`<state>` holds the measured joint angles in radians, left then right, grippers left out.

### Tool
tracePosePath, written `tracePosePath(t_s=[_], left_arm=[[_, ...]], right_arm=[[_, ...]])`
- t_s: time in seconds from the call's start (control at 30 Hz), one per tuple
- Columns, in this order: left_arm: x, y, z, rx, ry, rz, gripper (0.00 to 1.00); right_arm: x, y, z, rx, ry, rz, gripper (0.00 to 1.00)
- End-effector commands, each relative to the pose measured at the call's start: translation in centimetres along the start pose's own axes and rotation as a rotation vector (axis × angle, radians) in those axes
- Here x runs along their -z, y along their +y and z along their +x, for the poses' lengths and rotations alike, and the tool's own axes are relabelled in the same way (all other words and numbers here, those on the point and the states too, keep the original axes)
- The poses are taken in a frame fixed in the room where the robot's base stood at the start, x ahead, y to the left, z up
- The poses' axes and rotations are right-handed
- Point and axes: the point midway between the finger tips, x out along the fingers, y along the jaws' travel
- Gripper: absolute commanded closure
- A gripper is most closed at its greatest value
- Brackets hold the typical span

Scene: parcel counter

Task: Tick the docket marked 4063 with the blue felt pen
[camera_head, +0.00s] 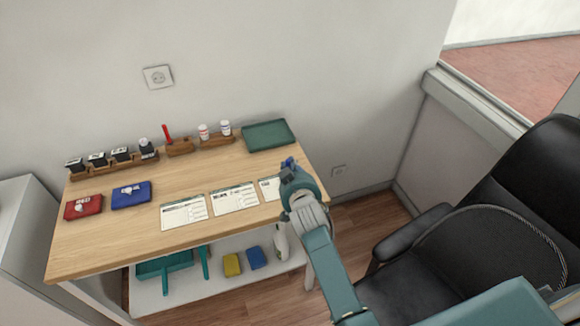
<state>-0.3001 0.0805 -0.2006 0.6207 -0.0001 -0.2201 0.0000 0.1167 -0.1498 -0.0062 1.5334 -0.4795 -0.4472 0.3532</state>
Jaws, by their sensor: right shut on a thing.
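My right gripper (288,168) is over the right end of the wooden counter, shut on a small blue thing that looks like the blue felt pen (290,161). Most of the pen is hidden by the gripper. Three white dockets with dark green headers lie in a row near the front edge: a left one (183,212), a middle one (235,199) and a right one (269,188). The gripper is at the right docket and covers its right part. The numbers are too small to read. My left gripper is not in view.
A black chair (440,250) stands at the right.

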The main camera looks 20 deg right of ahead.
Motion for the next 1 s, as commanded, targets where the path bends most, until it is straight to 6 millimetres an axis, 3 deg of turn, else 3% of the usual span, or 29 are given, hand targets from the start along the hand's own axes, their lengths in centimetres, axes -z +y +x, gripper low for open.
tracePosePath(t_s=[1.0], left_arm=[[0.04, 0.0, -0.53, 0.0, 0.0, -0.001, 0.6]], right_arm=[[-0.28, 0.41, -0.44, 0.0, -0.001, -0.001, 1.0]])
